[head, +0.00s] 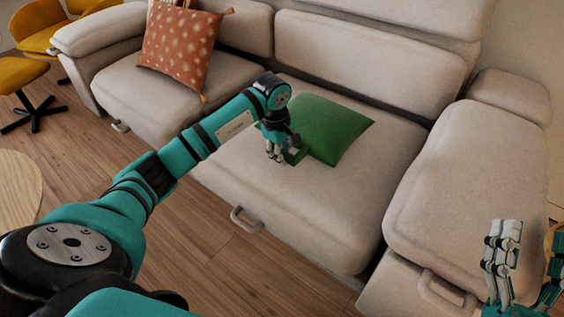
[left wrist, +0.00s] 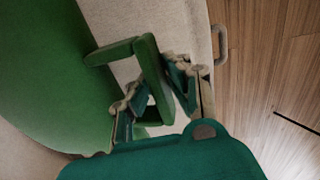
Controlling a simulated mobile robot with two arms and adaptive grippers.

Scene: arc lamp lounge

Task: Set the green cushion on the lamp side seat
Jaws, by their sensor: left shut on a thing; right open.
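The green cushion (head: 333,128) lies flat on the middle seat (head: 235,170) of a beige sofa, against the backrest. A green loop-shaped handle (left wrist: 150,68) sticks out from its near edge; in the left wrist view the cushion (left wrist: 40,75) fills the left side. My left gripper (head: 283,154) is at that near edge, shut on the handle; its fingers also show in the left wrist view (left wrist: 155,100). My right gripper (head: 527,262) is open and empty at the lower right, in front of the right seat (head: 470,200). No lamp is in view.
An orange patterned cushion (head: 178,48) leans on the left seat (head: 125,95). The right seat's top is bare. Metal loop handles (head: 245,219) stick out from the sofa's front. Yellow chairs (head: 22,70) and a round wooden table (head: 15,185) stand at the left.

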